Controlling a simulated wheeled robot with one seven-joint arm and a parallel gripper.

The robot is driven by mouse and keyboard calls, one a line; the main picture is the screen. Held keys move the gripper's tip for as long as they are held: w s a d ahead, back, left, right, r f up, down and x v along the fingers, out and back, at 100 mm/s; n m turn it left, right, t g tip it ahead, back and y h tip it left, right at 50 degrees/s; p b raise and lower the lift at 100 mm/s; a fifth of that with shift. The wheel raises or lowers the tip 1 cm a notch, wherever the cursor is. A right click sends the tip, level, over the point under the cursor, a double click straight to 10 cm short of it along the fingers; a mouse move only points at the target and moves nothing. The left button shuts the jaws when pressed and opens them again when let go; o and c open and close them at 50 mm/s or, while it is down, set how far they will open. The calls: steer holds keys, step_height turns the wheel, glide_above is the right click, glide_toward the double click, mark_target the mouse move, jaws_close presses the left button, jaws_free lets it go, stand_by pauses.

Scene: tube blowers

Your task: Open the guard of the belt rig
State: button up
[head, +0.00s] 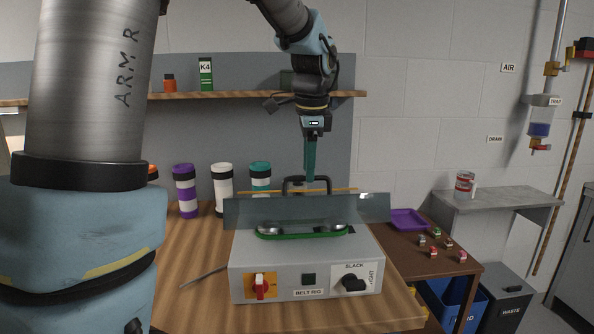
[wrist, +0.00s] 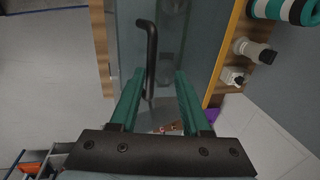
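The belt rig (head: 306,268) is a grey box on the wooden bench, with a green belt (head: 300,235) around two pulleys. My gripper (head: 309,178) points down with green fingers at the handle. In the wrist view my gripper (wrist: 160,74) is open, with the handle just ahead and between the finger lines. I cannot tell whether they touch.
The rig's front has a red switch (head: 260,287) and a black slack knob (head: 352,284). Purple, white and teal striped rolls (head: 222,188) stand behind on the left. A shelf (head: 235,97) runs behind my arm. A side table with a purple tray (head: 408,219) is at the right.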

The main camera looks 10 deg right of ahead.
stand_by(0.3)
step_height(320, 180, up, 12)
steer(key=w+p, duration=0.1)
steer(key=p, duration=0.5)
steer(key=shift+w+p, duration=0.35)
steer(key=shift+w, duration=0.05)
stand_by(0.6)
steer(key=shift+d, duration=0.1)
